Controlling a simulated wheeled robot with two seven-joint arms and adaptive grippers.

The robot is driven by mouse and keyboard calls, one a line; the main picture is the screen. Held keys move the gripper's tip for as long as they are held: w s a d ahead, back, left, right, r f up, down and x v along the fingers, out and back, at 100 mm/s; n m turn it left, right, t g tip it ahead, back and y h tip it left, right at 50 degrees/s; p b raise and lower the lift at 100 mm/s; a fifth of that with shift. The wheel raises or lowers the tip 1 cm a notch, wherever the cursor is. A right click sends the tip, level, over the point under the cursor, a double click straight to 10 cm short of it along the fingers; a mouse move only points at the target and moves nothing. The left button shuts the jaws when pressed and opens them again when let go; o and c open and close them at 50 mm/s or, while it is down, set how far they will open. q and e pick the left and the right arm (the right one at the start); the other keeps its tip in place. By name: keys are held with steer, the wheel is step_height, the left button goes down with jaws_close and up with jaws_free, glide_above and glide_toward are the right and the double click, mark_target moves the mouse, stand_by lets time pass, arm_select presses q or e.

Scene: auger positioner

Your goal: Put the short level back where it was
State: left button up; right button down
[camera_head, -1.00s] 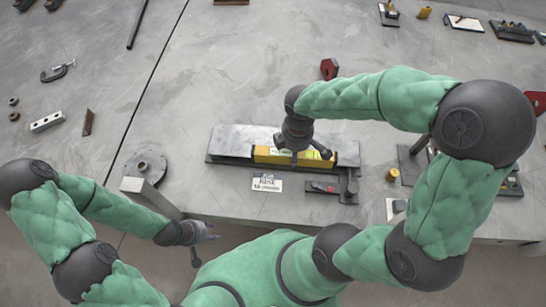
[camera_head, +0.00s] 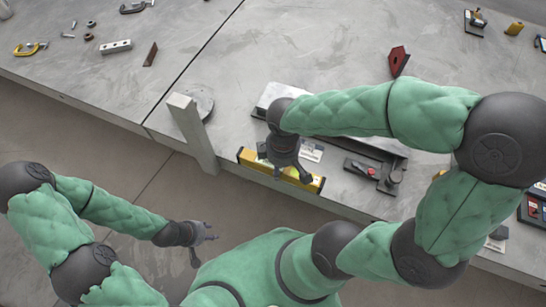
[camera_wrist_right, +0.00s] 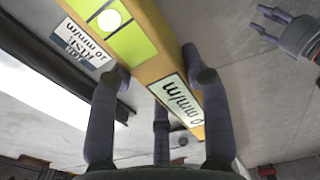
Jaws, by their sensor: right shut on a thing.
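The short level is a yellow bar (camera_head: 252,160) with a greenish vial window and a white "mm/m" label, clear in the right wrist view (camera_wrist_right: 150,45). My right gripper (camera_head: 287,172) is shut on it and holds it near the front edge of the grey table, over or just beyond that edge. The fingers (camera_wrist_right: 160,100) sit on both sides of the bar. My left gripper (camera_head: 205,236) is empty, low in front of the table, with its fingers apart; it also shows in the right wrist view (camera_wrist_right: 272,22).
A grey-white plate fixture (camera_head: 275,95) lies on the table behind the right gripper, partly hidden by my arm. A white "RISE" card (camera_head: 311,151) and a small dark block (camera_head: 360,168) lie nearby. A pale post (camera_head: 190,128) stands at the table edge.

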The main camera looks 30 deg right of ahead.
steer(key=w+d+f+b, duration=0.1)
steer(key=w+d+f, duration=0.1)
steer(key=w+f, duration=0.1)
steer(key=w+d+f+b, duration=0.2)
steer(key=w+f, duration=0.1)
steer(key=w, duration=0.1)
steer(key=w+d+f+b, duration=0.1)
steer(key=w+d+f, duration=0.1)
steer(key=w+f, duration=0.1)
steer(key=shift+w+d+b, duration=0.2)
steer(key=shift+w+b, duration=0.2)
steer(key=shift+w, duration=0.1)
steer(key=shift+w+f+b, duration=0.2)
steer(key=shift+f+b, duration=0.5)
steer(key=shift+f, duration=1.05)
steer(key=shift+f, duration=0.2)
steer(key=c, duration=0.6)
jaws_free()
steer(key=shift+r, duration=0.15)
